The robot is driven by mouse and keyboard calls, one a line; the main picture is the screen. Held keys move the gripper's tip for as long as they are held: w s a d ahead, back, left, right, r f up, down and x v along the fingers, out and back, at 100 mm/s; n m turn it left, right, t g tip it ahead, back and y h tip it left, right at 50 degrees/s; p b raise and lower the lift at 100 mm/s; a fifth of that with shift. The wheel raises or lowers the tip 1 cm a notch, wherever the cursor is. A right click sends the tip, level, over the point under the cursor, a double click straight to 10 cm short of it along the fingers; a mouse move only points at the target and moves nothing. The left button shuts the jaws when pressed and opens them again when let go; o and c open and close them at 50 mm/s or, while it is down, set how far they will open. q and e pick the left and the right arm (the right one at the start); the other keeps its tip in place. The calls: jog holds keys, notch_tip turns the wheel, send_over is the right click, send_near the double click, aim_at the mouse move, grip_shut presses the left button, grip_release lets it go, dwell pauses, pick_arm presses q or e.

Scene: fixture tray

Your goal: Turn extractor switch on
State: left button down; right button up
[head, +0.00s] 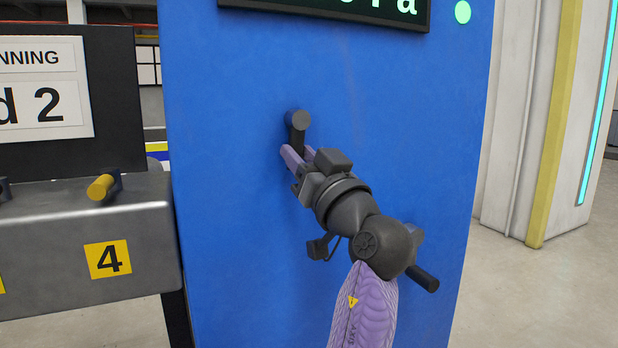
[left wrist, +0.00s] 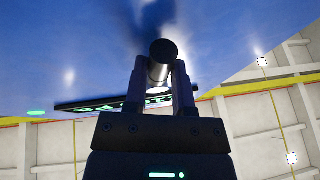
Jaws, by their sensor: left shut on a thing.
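A dark lever switch (head: 298,121) is mounted on the blue panel (head: 240,200); I take it for the extractor switch. My left gripper (head: 293,158) has its purple fingers at the lower part of this switch. In the left wrist view, the round dark end of the switch (left wrist: 163,50) stands out beyond the fingertips, and its shaft runs down between the two fingers of the left gripper (left wrist: 160,88). The gripper is shut on it. The fingers hide part of the shaft. My right gripper is not in view.
A second dark handle (head: 424,278) shows at the lower right of the panel, partly hidden behind my left wrist. A dark display (head: 340,8) and a green light (head: 462,12) are above. A grey bench (head: 60,235) with a yellow-tipped lever (head: 101,187) stands at left.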

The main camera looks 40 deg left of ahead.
pick_arm(q)
jog(key=shift+w+d+f+n+g+b, duration=0.1)
jog(key=shift+w+n+g+b, duration=0.2)
jog(key=shift+n+g+b, duration=0.5)
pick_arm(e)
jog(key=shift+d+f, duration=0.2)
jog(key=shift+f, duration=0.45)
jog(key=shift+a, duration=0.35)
pick_arm(q)
jog(key=shift+c, duration=2.2)
grip_release()
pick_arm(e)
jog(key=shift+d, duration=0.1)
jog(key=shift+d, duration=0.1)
pick_arm(q)
jog(key=p+v, duration=0.2)
jog(key=v, duration=0.8)
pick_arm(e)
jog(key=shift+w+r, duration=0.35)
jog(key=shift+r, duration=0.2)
